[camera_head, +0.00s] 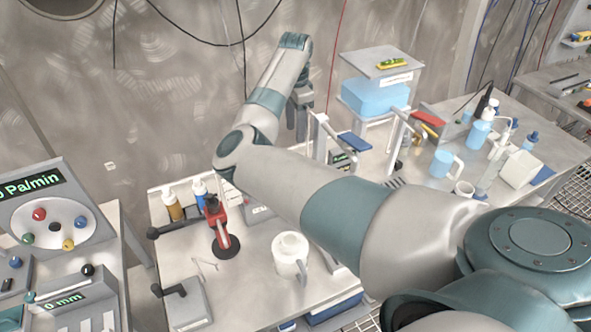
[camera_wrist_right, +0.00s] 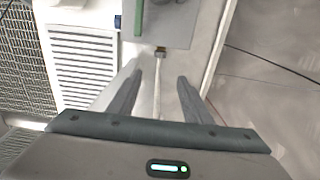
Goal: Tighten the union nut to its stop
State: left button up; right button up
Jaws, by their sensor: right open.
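My right gripper (camera_head: 297,122) hangs fingers down at the back of the bench, above its surface. In the right wrist view my right gripper (camera_wrist_right: 160,76) is open, with a gap between the fingers. A thin pale rod (camera_wrist_right: 157,85) shows between them, ending in a small dark fitting (camera_wrist_right: 160,51) at the edge of a grey plate (camera_wrist_right: 178,32). I cannot tell whether this fitting is the union nut. No nut can be made out in the head view, where my right arm hides part of the bench. My left gripper is not in view.
A red-and-black stand (camera_head: 218,225), a white mug (camera_head: 290,254) and bottles (camera_head: 173,204) stand on the bench. Two upright posts (camera_head: 401,140) rise behind my arm. A raised shelf (camera_head: 381,61) with a blue bin (camera_head: 374,97) is right of the gripper. The metal wall is close behind.

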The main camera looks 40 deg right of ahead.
notch_tip(320, 180, down, 16)
jog(key=p, duration=0.5)
jog(key=shift+r, duration=0.25)
jog(key=shift+f, duration=0.95)
jog(key=shift+c, duration=0.3)
jog(key=c, duration=1)
